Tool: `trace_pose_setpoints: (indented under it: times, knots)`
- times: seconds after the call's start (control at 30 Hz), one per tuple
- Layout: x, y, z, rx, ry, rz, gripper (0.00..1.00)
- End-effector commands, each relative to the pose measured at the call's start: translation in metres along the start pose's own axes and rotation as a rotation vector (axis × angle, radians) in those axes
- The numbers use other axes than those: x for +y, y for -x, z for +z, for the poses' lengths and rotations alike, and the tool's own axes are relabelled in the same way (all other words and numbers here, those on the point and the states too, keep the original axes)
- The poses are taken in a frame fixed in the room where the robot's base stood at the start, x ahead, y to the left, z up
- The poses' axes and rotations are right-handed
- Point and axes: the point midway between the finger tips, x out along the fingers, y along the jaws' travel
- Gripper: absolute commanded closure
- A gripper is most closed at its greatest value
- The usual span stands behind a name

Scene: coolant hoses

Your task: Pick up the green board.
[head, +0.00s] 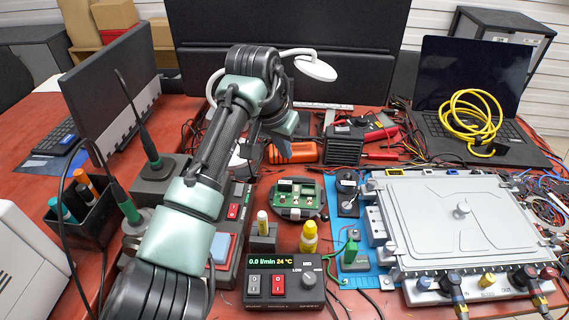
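The green board (296,191) is a small circuit board with pale and dark components. It lies flat in a dark rounded holder (297,212) near the middle of the red-brown table. My arm reaches up from the bottom left and bends over at the top. My gripper (253,148) is at its far end, behind and left of the board, apart from it. Its fingers are small and dark here, so I cannot tell whether they are open or shut. Nothing covers the board.
A large grey cold plate (440,222) with hose fittings is at right. An orange tool (292,152) and a black finned block (343,146) lie behind. Free room is scarce.

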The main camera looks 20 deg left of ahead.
Motion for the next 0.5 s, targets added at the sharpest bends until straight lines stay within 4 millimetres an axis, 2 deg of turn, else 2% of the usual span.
trace_pose_setpoints:
  times: [0.13, 0.43, 0.5]
  knots:
    - [0.0004, 0.0125, -0.0052, -0.002, 0.000, 0.000, 1.00]
    - [0.0004, 0.0137, -0.0051, -0.004, 0.000, 0.001, 1.00]
    - [0.0004, 0.0136, -0.0050, -0.004, 0.001, 0.001, 0.88]
